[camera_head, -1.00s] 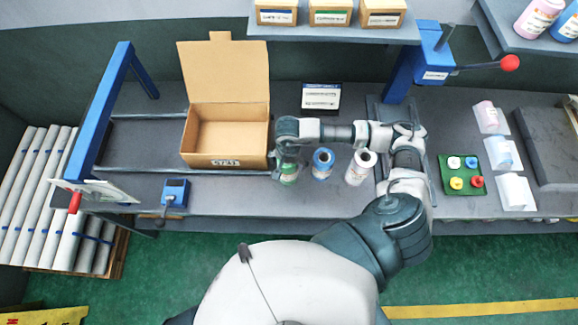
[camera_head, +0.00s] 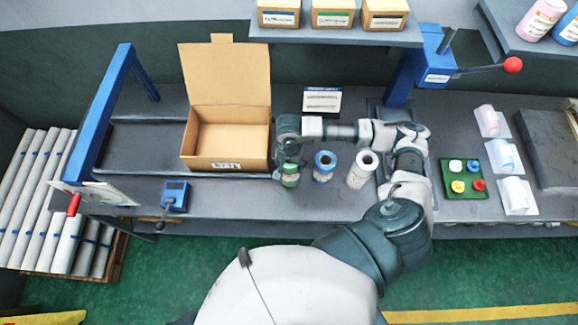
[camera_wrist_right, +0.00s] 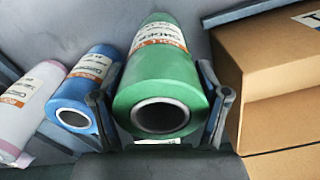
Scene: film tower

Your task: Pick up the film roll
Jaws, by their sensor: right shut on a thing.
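A green film roll (camera_head: 290,176) stands on the grey bench just right of the open cardboard box. My right gripper (camera_head: 288,168) is over it, coming down from above. In the right wrist view the green roll (camera_wrist_right: 163,85) sits between the two fingers of the gripper (camera_wrist_right: 165,112), which are shut on its sides. Its hollow core faces the camera. In the head view the hand hides part of the roll, and I cannot tell whether its base touches the bench. My left gripper is not in view.
The open cardboard box (camera_head: 226,164) stands close on the left. A blue roll (camera_head: 324,166) and a white roll (camera_head: 362,169) stand close on the right. A small sign (camera_head: 321,100) is behind. A blue device (camera_head: 175,195) sits near the bench's front edge.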

